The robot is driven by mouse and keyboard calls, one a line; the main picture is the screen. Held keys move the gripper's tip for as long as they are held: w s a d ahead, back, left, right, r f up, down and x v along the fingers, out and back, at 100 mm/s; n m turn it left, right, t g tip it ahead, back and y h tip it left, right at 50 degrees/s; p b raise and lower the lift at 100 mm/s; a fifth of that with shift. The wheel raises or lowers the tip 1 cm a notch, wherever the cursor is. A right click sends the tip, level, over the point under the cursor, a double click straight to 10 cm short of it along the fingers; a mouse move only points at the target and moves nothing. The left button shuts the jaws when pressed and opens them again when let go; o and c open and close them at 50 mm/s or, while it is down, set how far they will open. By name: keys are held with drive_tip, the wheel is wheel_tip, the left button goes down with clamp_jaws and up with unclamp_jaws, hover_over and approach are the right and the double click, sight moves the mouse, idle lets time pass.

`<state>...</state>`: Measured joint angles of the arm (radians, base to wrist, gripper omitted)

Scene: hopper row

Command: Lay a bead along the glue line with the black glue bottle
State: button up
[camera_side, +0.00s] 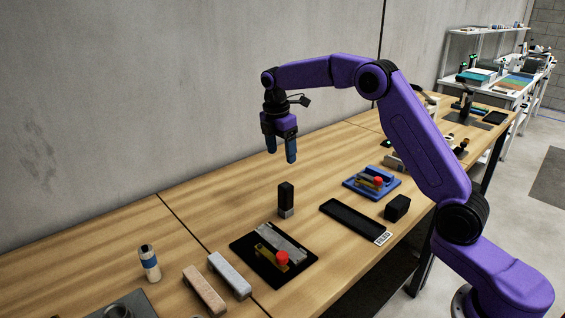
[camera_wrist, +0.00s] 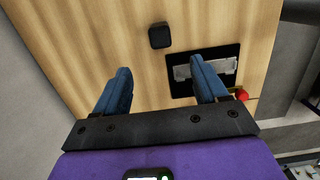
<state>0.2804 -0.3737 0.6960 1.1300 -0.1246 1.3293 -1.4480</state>
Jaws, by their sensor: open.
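An upright black block-shaped item with a grey lower part (camera_side: 286,197), which looks like the black glue bottle, stands on the wooden table. In the wrist view it shows from above as a black rounded square (camera_wrist: 160,36), just beyond the fingertips and between them sideways. A grey plate (camera_side: 281,241) lies on a black tray (camera_side: 243,246) beside a brass-coloured piece with a red knob (camera_side: 281,258). I cannot make out a glue line on it. My gripper (camera_side: 281,157) has blue fingers, open and empty, above the table; it also shows in the wrist view (camera_wrist: 160,66).
A long black tray (camera_side: 355,219), a black box (camera_side: 397,207) and a blue fixture (camera_side: 392,188) stand to the right. Pinkish (camera_side: 204,290) and grey (camera_side: 229,275) bars and a white-and-blue bottle (camera_side: 149,262) are front left. The table by the wall is clear.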

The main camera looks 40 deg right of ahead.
sight(286, 185)
drive_tip(key=f, duration=0.5)
drive_tip(key=d+f, duration=0.1)
drive_tip(key=f, duration=0.5)
drive_tip(key=d+f, duration=0.1)
drive_tip(key=f, duration=0.5)
drive_tip(key=c, duration=1.1)
drive_tip(key=o, duration=0.8)
drive_tip(key=shift+r, duration=0.1)
drive_tip(key=shift+r, duration=1.2)
drive_tip(key=c, duration=0.8)
